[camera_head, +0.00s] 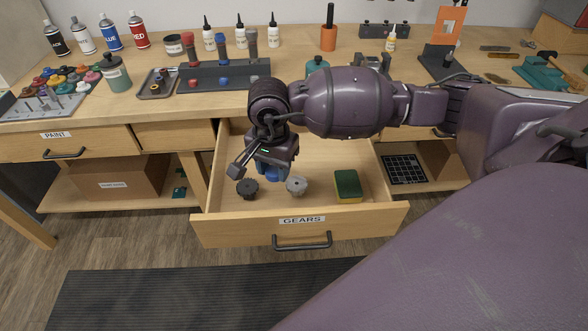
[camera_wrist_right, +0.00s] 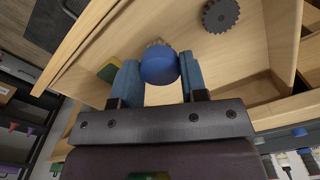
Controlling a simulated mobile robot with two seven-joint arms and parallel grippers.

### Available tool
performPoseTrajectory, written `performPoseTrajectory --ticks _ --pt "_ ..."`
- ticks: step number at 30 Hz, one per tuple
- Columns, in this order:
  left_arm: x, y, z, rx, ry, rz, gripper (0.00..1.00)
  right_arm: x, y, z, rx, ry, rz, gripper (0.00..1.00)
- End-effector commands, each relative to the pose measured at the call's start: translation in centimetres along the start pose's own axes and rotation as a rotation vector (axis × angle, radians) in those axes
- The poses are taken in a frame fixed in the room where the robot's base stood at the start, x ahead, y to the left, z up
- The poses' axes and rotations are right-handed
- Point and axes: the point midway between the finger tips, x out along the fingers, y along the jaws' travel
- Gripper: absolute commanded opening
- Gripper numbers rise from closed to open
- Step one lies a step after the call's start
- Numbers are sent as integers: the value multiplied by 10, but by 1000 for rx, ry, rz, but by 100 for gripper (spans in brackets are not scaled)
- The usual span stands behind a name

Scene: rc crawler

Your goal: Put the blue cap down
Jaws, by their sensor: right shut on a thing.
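My right gripper (camera_head: 268,172) reaches down over the open drawer marked GEARS (camera_head: 222,228). In the right wrist view, the right gripper (camera_wrist_right: 159,80) is shut on the round blue cap (camera_wrist_right: 159,67), which sits between its two blue finger pads. In the head view the cap is mostly hidden by the gripper and hard to tell from the blue pads. I cannot tell whether the cap touches the drawer floor. My left gripper is not in view.
The drawer holds a black gear (camera_head: 247,188), a grey gear (camera_head: 296,185) and a yellow-green sponge (camera_head: 347,185). The drawer floor between grey gear and sponge is bare.

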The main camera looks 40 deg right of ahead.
Motion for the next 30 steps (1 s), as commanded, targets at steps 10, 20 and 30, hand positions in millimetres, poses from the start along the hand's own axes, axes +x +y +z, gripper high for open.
performPoseTrajectory --ticks 10,20,30 --pt "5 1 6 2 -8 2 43 -5 -13 -36 684 0 2 12" --pt "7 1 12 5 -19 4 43 -13 -23 -70 1332 0 1 12" --pt "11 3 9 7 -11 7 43 -21 -29 -103 1997 0 3 12"
